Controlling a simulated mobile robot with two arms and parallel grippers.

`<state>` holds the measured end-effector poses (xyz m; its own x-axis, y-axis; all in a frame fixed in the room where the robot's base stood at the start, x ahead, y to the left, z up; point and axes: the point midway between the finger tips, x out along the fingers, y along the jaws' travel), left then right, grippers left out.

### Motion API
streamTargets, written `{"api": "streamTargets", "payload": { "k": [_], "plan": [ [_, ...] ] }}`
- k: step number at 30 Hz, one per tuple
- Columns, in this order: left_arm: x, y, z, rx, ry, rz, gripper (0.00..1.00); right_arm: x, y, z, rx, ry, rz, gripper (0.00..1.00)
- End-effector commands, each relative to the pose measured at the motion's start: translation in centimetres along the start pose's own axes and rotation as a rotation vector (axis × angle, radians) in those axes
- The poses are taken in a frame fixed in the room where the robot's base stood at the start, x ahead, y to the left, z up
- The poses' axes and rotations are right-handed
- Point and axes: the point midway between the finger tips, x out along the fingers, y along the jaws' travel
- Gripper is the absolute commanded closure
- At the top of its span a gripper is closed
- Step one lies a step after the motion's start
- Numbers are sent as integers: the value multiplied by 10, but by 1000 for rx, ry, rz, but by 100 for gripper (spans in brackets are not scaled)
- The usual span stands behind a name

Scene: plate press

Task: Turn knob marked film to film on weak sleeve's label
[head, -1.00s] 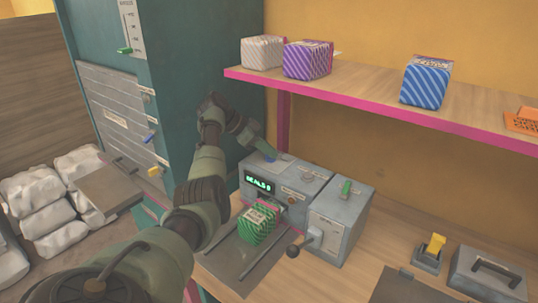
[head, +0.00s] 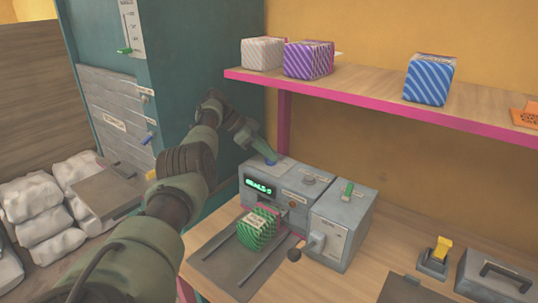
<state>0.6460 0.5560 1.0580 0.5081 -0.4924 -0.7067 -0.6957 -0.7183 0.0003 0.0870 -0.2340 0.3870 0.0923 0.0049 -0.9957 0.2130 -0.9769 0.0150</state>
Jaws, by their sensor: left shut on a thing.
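My left gripper (head: 267,157) reaches over the back left of the grey press (head: 288,190) and is shut on a small blue knob (head: 271,162) on its top. The gripper partly hides the knob, and its marking and setting cannot be read. A green striped sleeve (head: 257,231) with a pale label sits upright on the dark plate (head: 220,262) in front of the press. The label's writing is too small to read. A brown knob (head: 309,180) is also on the press top. My right gripper is not in view.
Striped packs (head: 428,80) stand on the pink-edged shelf (head: 390,118) above. A yellow-handled device (head: 436,255) and a grey case (head: 500,275) lie right.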

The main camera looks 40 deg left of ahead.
Motion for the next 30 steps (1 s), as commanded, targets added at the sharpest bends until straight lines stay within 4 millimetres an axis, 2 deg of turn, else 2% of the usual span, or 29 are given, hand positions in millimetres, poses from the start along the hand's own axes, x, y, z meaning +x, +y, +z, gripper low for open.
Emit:
{"api": "streamTargets", "payload": {
  "k": [15, 16, 18, 30],
  "plan": [
    [1, 1, 0, 6, -2, 9, 100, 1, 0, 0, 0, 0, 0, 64],
    [1, 1, 0, 6, -2, 9, 85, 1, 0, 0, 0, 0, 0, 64],
    [1, 1, 0, 6, -2, 8, 66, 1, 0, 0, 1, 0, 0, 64],
    [-4, 0, 0, 6, 0, 4, 66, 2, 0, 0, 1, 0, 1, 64]
  ]
}}
